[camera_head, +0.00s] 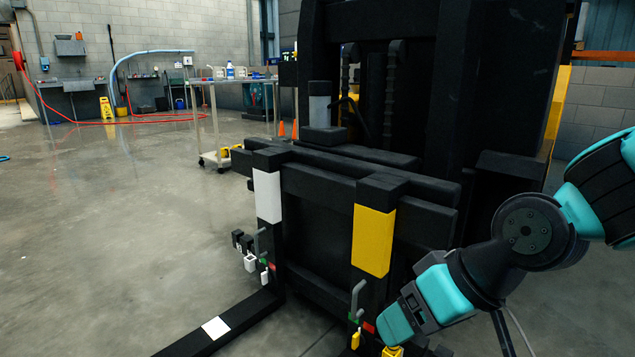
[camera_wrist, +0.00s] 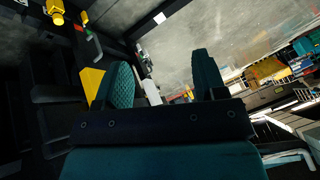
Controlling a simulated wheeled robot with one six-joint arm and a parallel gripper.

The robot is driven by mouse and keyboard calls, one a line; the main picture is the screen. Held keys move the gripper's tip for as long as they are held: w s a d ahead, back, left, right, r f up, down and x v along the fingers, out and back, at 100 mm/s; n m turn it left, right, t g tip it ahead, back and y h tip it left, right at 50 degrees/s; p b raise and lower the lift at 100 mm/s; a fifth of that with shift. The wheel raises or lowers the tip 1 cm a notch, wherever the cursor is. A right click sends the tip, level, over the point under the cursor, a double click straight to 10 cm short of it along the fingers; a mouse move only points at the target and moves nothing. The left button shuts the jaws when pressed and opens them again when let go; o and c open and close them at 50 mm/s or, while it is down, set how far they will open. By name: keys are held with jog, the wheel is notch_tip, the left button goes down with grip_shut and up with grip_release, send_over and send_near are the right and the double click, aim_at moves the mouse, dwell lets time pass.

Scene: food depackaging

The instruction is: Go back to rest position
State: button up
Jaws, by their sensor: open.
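My gripper (camera_wrist: 165,75) shows in the wrist view with its two teal fingers apart and nothing between them. In the head view my teal and black arm reaches in from the right edge and bends down to the lower middle. Its end is low in front of the black lift machine (camera_head: 325,205), near the yellow panel (camera_head: 373,240). In that view I cannot make out the fingers.
The lift machine carries a white panel (camera_head: 268,196) and small hanging levers. One black fork (camera_head: 235,318) extends along the floor to the lower left. A wheeled metal table (camera_head: 235,83) stands behind. A yellow floor sign (camera_head: 107,108) is far left. The concrete floor at left is open.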

jog(key=s+d+r+n+g+h+p, duration=0.25)
jog(key=s+r+p, duration=0.25)
jog(key=s+r, duration=0.55)
notch_tip(320, 180, up, 35)
jog(key=m+p, duration=0.1)
jog(key=p, duration=3.5)
jog(key=shift+d+y, duration=0.35)
jog(key=shift+g, duration=0.25)
